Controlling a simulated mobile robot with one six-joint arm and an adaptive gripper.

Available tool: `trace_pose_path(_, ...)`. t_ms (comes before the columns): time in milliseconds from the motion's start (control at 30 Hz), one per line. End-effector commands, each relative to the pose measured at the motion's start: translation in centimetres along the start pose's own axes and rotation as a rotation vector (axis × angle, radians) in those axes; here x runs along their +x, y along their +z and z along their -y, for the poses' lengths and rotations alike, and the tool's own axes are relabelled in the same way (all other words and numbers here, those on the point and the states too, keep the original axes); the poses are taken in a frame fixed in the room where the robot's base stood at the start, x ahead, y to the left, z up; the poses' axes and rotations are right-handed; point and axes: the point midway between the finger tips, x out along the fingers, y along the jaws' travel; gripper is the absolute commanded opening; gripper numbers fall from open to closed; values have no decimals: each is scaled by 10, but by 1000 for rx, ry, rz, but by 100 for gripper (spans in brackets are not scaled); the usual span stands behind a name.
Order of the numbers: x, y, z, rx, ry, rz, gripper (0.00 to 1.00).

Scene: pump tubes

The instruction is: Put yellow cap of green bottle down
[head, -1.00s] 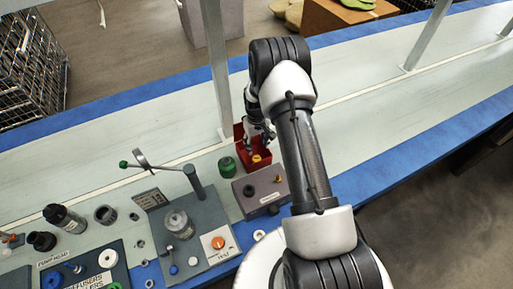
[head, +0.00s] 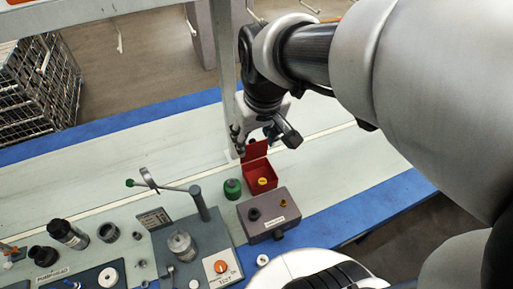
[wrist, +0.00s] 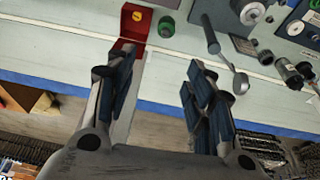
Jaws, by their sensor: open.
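The yellow cap (head: 262,181) lies inside the small open red box (head: 262,188); it also shows in the wrist view (wrist: 137,16). The green bottle (head: 232,188) stands on the table just left of the box, and its green top shows in the wrist view (wrist: 166,27). My gripper (head: 262,146) is above and behind the red box, apart from the cap. In the wrist view its two fingers (wrist: 160,95) are spread wide with nothing between them.
A grey block (head: 268,212) stands in front of the red box. A lever press (head: 200,205) is to the left, with several black containers further left. A metal post (head: 222,75) rises close to my gripper. The table right of the box is clear.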

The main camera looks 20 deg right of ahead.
Motion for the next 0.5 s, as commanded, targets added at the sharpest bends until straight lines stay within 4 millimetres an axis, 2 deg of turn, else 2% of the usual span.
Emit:
trace_pose_path(33, -17, 19, 6, -1, -1, -27, 49)
trace_pose_path(100, -32, 43, 12, 1, -5, -52, 49)
trace_pose_path(233, -48, 84, 19, 6, -11, -89, 49)
trace_pose_path(333, -52, 106, 23, 8, -15, -108, 49)
trace_pose_path(500, -54, 122, 25, 12, -19, -123, 49)
